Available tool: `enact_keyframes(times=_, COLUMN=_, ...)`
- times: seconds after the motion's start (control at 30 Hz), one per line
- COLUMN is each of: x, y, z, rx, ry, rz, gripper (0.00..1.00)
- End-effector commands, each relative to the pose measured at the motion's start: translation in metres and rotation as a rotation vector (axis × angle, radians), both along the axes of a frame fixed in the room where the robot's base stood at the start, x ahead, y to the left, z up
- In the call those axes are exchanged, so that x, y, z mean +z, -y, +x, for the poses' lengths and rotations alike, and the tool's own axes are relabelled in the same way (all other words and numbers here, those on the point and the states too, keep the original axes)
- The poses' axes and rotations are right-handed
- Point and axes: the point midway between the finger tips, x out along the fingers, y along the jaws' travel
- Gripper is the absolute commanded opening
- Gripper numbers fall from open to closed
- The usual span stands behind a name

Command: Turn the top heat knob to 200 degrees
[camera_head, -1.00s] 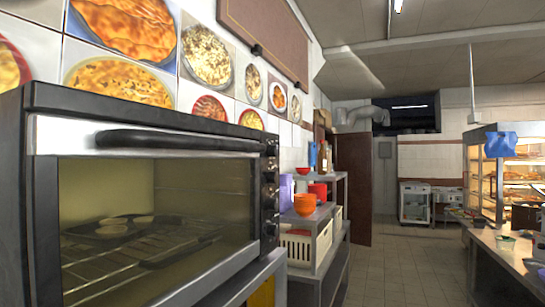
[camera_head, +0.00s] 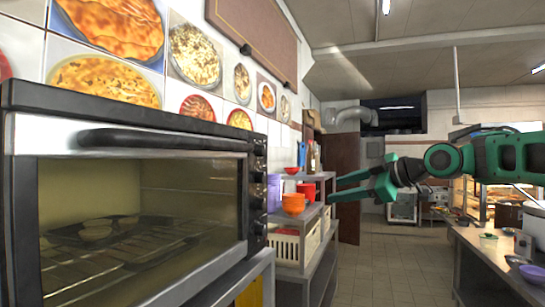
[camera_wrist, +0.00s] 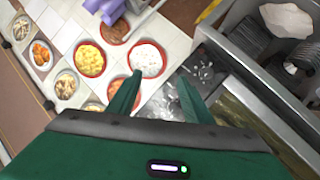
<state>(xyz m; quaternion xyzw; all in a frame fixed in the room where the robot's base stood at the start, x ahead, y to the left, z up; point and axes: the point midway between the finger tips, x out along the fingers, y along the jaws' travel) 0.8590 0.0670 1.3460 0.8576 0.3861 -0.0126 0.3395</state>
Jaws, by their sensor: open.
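The oven (camera_head: 125,135) stands at the left in the head view, with its glass door shut and a tray with light pieces inside. Its dark control panel at the right end of its front bears several knobs in a column, seen at a steep angle. The topmost knob (camera_head: 259,148) is small, and its setting cannot be read. My gripper (camera_head: 331,188) is green, open and empty. In the picture it is to the right of the panel, apart from it. Its two spread fingers also show in the wrist view (camera_wrist: 160,80), where I cannot make out the knobs.
A metal shelf unit (camera_head: 318,216) with orange bowls (camera_head: 293,203) and a white basket (camera_head: 284,246) stands beyond the oven. A counter (camera_head: 490,268) with a pot runs along the right. The tiled floor (camera_head: 385,265) between is clear. Food pictures cover the wall.

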Motion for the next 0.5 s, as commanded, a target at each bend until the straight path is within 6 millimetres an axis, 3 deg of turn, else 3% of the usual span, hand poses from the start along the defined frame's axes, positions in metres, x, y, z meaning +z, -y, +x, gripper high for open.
enact_keyframes(times=0.03, x=0.023, y=-0.024, z=0.004, rx=0.091, ry=0.094, rz=-0.001, gripper=0.46)
enact_keyframes(times=0.1, x=0.051, y=-0.052, z=0.0, rx=0.208, ry=0.216, rz=0.003, gripper=0.46)
enact_keyframes(times=0.2, x=0.078, y=-0.079, z=-0.011, rx=0.326, ry=0.343, rz=0.015, gripper=0.46)
enact_keyframes(times=0.3, x=0.093, y=-0.093, z=-0.02, rx=0.393, ry=0.415, rz=0.026, gripper=0.46)
enact_keyframes(times=0.5, x=0.099, y=-0.109, z=-0.02, rx=0.425, ry=0.448, rz=0.032, gripper=0.46)
